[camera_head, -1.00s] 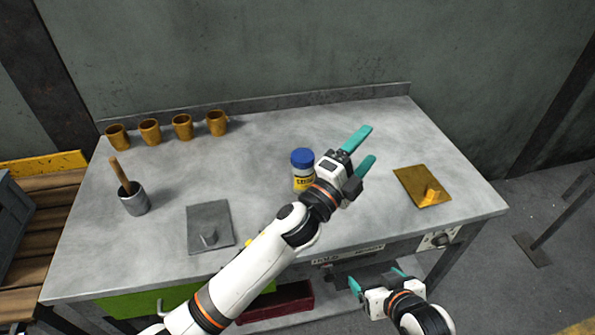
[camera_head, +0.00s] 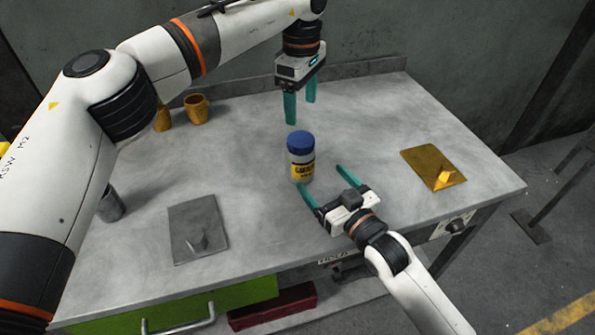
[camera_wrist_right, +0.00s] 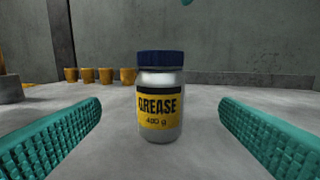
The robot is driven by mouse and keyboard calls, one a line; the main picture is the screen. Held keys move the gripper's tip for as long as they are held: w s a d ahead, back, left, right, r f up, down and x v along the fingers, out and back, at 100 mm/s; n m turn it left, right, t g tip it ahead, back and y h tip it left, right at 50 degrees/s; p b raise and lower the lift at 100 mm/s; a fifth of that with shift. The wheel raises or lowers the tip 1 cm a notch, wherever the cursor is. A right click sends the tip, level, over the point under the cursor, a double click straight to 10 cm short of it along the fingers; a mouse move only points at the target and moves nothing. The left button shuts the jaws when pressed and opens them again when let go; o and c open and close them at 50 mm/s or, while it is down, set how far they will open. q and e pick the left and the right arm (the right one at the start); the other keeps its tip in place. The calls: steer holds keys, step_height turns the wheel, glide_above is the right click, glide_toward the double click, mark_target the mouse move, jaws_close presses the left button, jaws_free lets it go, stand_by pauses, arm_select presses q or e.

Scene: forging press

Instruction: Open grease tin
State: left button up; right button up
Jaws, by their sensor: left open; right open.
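The grease tin (camera_head: 302,168) stands upright on the grey table, a pale jar with a yellow label and a blue lid (camera_head: 300,141) on top. In the right wrist view the tin (camera_wrist_right: 160,105) is centred between the teal fingers, apart from both, with its lid (camera_wrist_right: 160,58) on. My left gripper (camera_head: 299,108) is open and empty, fingers pointing down above and just behind the lid. My right gripper (camera_head: 322,180) is open at the near side of the tin, fingers reaching toward it. A left fingertip shows at the top of the wrist view.
A grey plate with a handle (camera_head: 198,230) lies at left, a brass plate (camera_head: 432,167) at right. Orange mugs (camera_head: 196,108) stand at the back left. A grey pot (camera_head: 110,205) is partly hidden by my left arm. The table around the tin is clear.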

mark_target(301, 139)
arm_select(q)
steer(key=shift+f, duration=0.35)
arm_select(e)
steer(key=shift+f, duration=0.4)
arm_select(q)
steer(key=shift+r, duration=0.1)
arm_select(e)
steer(key=x, duration=1.1)
steer(key=shift+w+a+r, duration=0.1)
steer(key=shift+w+a, duration=0.05)
steer(key=shift+w, duration=0.25)
jaws_close()
arm_select(q)
steer(key=m, duration=0.9)
steer(key=shift+m, duration=0.4)
steer(key=m, duration=0.3)
steer(key=shift+m, duration=0.3)
steer(key=shift+f, duration=4)
